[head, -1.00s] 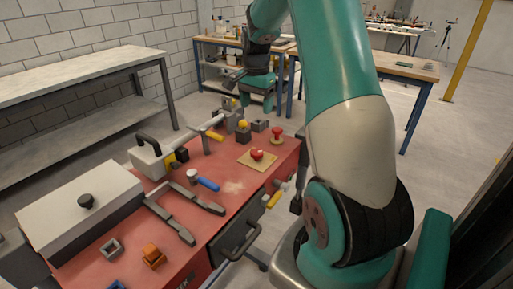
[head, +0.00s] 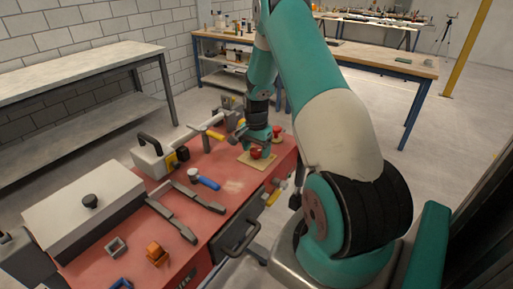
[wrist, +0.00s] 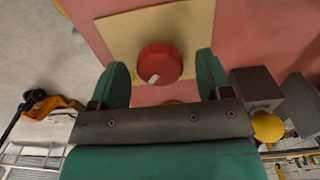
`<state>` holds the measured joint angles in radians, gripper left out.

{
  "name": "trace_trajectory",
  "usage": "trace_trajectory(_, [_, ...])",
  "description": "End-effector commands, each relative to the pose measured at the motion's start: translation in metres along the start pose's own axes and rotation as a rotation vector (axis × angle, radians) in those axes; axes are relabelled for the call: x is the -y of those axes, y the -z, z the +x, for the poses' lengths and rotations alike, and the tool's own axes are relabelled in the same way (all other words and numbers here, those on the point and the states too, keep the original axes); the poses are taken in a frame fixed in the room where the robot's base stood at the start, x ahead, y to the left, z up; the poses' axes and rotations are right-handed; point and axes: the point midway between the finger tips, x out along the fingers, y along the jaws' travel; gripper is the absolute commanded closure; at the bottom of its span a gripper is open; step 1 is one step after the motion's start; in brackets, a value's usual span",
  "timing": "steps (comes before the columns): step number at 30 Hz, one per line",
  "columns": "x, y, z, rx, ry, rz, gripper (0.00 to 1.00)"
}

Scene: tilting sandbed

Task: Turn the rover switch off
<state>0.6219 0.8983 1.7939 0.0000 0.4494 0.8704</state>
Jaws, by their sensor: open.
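A round red knob (head: 256,154) with a small white mark sits on a tan square plate (head: 271,165) on the red bench top. It looks like the switch, though no label can be read. In the wrist view the red knob (wrist: 160,62) lies on the tan plate (wrist: 205,25), between the fingertip ends. My gripper (head: 255,146) is over the knob, pointing down. In the wrist view my gripper (wrist: 162,72) is open, with a finger on each side and clear gaps to the knob. Its exact height above the knob cannot be told.
A second red knob (head: 277,132) stands just behind.

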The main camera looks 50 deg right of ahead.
Motion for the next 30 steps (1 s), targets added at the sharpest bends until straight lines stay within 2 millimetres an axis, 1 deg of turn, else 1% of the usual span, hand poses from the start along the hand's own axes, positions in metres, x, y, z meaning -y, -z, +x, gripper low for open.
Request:
trace_trajectory(8, [-0.0001,0.0001,0.0026,0.000,0.000,0.000,0.28])
trace_trajectory(9, [-0.0001,0.0001,0.0026,0.000,0.000,0.000,0.31])
trace_trajectory(14, [-0.0002,0.0001,0.0024,0.000,0.000,0.000,0.67])
trace_trajectory(15, [-0.0002,0.0001,0.0023,0.000,0.000,0.000,0.77])
trace_trajectory(16, [-0.0002,0.0001,0.0023,0.000,0.000,0.000,0.78])
trace_trajectory(23, [-0.0001,0.0001,0.0023,0.000,0.000,-0.014,0.78])
trace_trajectory(30, [0.0000,0.0002,0.0025,0.000,0.000,-0.112,0.78])
